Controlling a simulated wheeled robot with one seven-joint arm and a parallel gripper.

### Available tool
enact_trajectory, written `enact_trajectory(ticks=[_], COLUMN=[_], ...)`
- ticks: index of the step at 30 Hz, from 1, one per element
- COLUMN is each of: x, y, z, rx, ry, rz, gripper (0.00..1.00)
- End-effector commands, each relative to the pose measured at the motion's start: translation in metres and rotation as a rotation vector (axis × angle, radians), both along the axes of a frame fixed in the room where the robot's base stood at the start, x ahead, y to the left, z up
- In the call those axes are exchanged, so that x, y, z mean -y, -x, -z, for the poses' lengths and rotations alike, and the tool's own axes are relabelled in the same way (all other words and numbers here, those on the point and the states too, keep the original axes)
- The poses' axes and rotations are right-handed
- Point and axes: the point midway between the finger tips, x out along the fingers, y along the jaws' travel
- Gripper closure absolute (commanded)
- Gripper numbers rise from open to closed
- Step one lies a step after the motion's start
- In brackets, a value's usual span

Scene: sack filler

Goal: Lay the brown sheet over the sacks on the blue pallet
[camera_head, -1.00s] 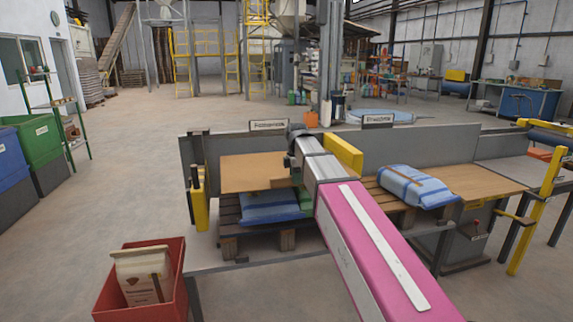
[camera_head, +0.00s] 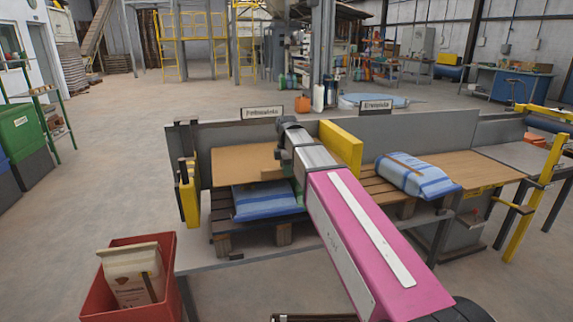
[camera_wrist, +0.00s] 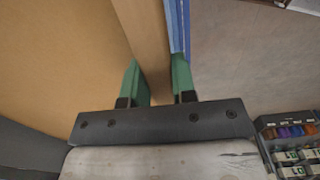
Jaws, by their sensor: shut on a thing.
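The brown sheet (camera_head: 243,160) is a flat tan panel above blue-striped sacks (camera_head: 262,203) at the left bay. The sacks lie on a pallet (camera_head: 222,225) that looks like brown wood; I see no blue on it. My gripper (camera_wrist: 157,72) has green fingers closed around a brown strip at the sheet's edge. The sheet spreads to the left of the fingers in the wrist view, with a thin blue edge beside the right finger. I cannot tell whether the sheet touches the sacks.
A yellow panel (camera_head: 340,146) divides the bays. Another blue-striped sack (camera_head: 418,176) lies on the right pallet, beside a brown tabletop (camera_head: 490,168). A grey wall (camera_head: 420,138) stands behind. A red bin (camera_head: 150,305) holding a pale sack stands front left. Open floor lies left.

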Motion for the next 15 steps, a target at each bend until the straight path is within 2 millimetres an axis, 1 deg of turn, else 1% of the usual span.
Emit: enact_trajectory(ticks=[1, 9, 15], x=[0.000, 0.000, 0.000], y=[0.000, 0.001, 0.000], z=[0.006, 0.034, 0.050], rx=[-0.001, -0.002, 0.000], ry=[0.000, 0.001, 0.000], rz=[0.000, 0.000, 0.000], gripper=[1.00, 1.00, 1.00])
